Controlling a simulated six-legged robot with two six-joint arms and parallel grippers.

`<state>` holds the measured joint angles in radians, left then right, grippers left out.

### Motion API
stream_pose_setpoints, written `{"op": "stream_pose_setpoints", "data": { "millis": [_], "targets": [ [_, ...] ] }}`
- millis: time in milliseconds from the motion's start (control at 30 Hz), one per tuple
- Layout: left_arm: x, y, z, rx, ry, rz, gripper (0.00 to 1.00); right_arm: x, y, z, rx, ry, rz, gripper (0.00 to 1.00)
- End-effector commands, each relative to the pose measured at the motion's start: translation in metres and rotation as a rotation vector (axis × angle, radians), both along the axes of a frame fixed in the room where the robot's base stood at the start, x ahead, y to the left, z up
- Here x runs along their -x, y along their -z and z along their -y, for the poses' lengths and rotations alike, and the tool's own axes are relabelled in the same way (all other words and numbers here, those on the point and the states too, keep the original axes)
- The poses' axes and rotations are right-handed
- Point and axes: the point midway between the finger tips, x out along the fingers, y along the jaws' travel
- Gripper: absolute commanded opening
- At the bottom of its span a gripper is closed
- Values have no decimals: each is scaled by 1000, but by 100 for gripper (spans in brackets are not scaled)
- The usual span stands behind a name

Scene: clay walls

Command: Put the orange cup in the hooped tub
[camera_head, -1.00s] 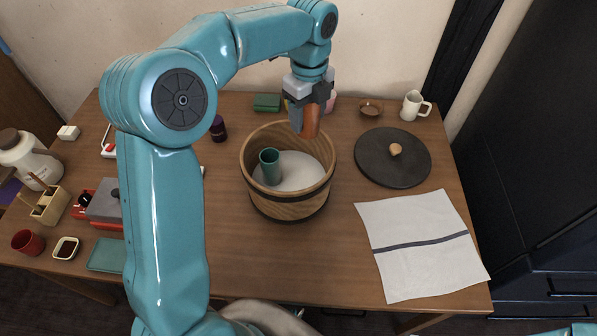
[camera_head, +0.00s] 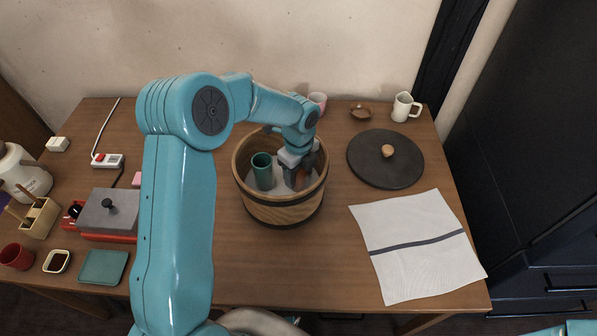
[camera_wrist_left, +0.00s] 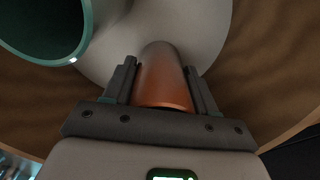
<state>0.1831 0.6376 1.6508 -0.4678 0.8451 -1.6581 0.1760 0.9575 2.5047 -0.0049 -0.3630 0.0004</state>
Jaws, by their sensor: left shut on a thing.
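The wooden hooped tub (camera_head: 282,210) stands on the table with a dark band round it and a pale inside bottom. A green cup (camera_head: 262,172) stands upright in its left part and also shows in the left wrist view (camera_wrist_left: 45,30). My left gripper (camera_head: 298,180) is down inside the tub, right of the green cup. It is shut on the orange cup (camera_wrist_left: 165,78), which lies between the fingers in the left wrist view. In the head view the orange cup is mostly hidden by the gripper. Whether it touches the tub's bottom I cannot tell. My right gripper is not in view.
A dark round lid (camera_head: 385,165) with a wooden knob lies right of the tub. A striped white cloth (camera_head: 415,245) lies in front of it. A white mug (camera_head: 403,107) and brown dish (camera_head: 361,112) stand behind. Red, grey and green items crowd the left side.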

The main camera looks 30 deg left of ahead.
Motion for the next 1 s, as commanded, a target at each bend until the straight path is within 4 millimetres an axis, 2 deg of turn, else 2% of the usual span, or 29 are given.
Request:
{"op": "stream_pose_setpoints", "data": {
  "millis": [333,367,400,433,667,800,867,1000],
  "targets": [
    [0,4,0,0,0,0,21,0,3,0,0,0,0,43],
    [0,3,0,0,0,0,63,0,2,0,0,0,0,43],
    [0,3,0,0,-1,0,76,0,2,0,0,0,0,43],
    [0,3,0,0,0,0,82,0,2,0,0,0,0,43],
    [0,2,0,0,0,0,82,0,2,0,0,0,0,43],
    [0,-5,0,-1,0,2,82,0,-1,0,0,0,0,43],
    [-1,-13,0,-1,-1,3,82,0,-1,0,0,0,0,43],
    [-1,-45,0,-2,-1,6,82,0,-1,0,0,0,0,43]
  ]
}}
